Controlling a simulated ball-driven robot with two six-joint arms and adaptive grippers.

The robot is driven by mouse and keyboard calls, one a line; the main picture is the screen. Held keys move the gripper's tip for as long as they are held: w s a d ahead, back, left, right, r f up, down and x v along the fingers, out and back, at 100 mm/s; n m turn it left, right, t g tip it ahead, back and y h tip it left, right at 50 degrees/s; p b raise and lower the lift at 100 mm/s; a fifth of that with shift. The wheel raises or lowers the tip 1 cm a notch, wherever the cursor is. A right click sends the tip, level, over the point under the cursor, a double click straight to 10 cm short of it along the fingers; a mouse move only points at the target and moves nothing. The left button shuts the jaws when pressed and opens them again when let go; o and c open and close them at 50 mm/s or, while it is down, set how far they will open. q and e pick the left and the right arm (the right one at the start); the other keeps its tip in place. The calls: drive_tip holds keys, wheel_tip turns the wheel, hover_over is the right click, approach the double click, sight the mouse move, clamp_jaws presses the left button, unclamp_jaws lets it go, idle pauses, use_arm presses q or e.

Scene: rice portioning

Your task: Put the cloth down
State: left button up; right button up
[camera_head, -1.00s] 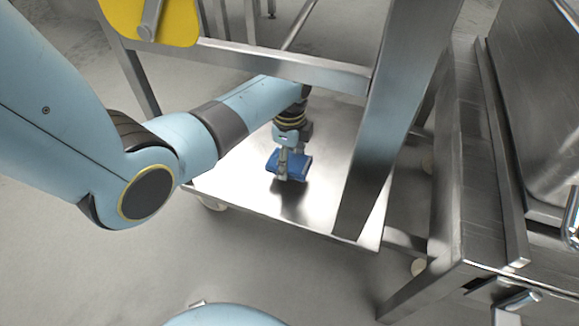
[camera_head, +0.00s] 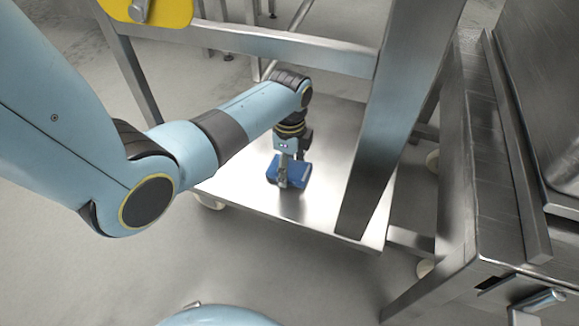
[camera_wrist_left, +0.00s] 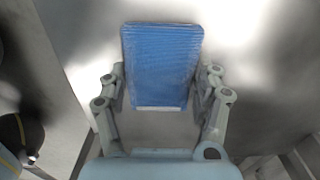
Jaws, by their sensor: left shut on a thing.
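The blue cloth (camera_head: 296,174), a folded block, is between the fingers of my left gripper (camera_head: 283,180), low over the lower metal shelf (camera_head: 330,150) of a cart. In the left wrist view the cloth (camera_wrist_left: 162,62) sits between the two fingers of my left gripper (camera_wrist_left: 162,95), with the shelf behind it. The fingers are shut on its sides. I cannot tell for sure whether the cloth touches the shelf. My right gripper is not in view.
The cart's upper rail (camera_head: 250,46) and a slanting metal post (camera_head: 385,120) stand close to my left arm. A steel counter (camera_head: 490,190) stands at the right. The shelf around the cloth is clear. A yellow panel (camera_head: 165,10) is at the top left.

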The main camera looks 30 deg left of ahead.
use_arm(q)
drive_tip(key=shift+f, duration=0.1)
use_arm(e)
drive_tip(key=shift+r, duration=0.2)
use_arm(q)
drive_tip(key=o, duration=1.1)
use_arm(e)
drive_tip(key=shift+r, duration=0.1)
